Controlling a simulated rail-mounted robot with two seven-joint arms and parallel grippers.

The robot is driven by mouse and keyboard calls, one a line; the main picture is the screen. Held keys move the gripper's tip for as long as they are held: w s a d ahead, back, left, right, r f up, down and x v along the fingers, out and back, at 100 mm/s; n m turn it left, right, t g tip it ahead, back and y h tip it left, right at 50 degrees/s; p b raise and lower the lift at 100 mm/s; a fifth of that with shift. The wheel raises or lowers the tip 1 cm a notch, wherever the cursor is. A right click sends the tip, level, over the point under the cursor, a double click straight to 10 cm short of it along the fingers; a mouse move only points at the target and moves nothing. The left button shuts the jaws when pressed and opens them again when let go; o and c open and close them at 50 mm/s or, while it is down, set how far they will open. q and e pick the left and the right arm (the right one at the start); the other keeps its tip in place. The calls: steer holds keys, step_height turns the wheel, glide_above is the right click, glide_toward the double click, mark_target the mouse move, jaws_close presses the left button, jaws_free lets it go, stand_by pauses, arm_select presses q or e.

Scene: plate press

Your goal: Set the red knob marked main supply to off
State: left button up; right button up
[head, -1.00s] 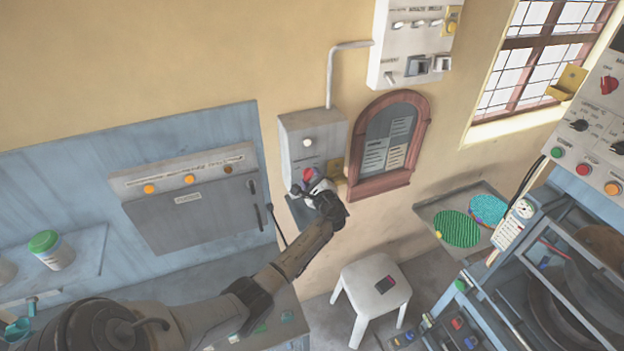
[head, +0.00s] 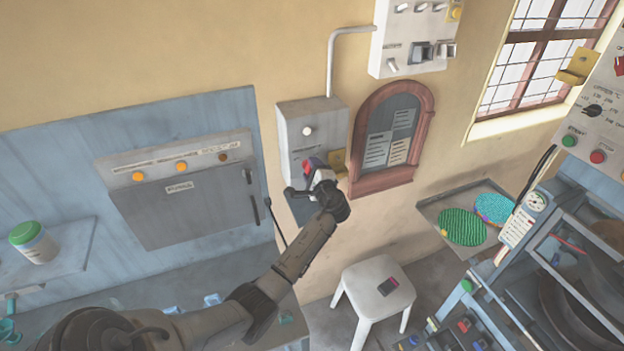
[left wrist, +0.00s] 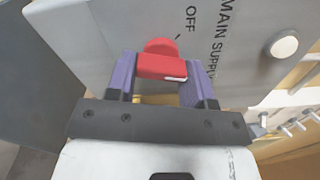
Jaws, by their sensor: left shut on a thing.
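The red knob (head: 307,167) is on the front of a grey wall box (head: 296,138) in the head view. In the left wrist view the red knob (left wrist: 162,66) sits between the two purple fingers of my left gripper (left wrist: 160,80), which is shut on it. A white line on the knob's grip lies toward the right of that picture. The printed OFF mark (left wrist: 195,75) and the words MAIN SUPPLY (left wrist: 219,40) are beside it, turned sideways. In the head view my left gripper (head: 313,172) partly covers the knob. My right gripper is not in view.
A yellow plate (head: 338,163) is at the box's right side. An arched red-framed board (head: 426,115) hangs to the right. A switch panel (head: 400,58) is above. A white stool (head: 366,283) stands below. A grey cabinet (head: 180,205) is left of the box.

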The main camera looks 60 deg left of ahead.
arm_select(q)
steer(key=n+b, duration=1)
steer(key=b, duration=0.3)
steer(key=shift+r+n+b, duration=0.2)
steer(key=shift+n+b, duration=0.75)
steer(key=shift+n, duration=0.15)
steer(key=shift+r, duration=0.1)
steer(key=o, duration=0.9)
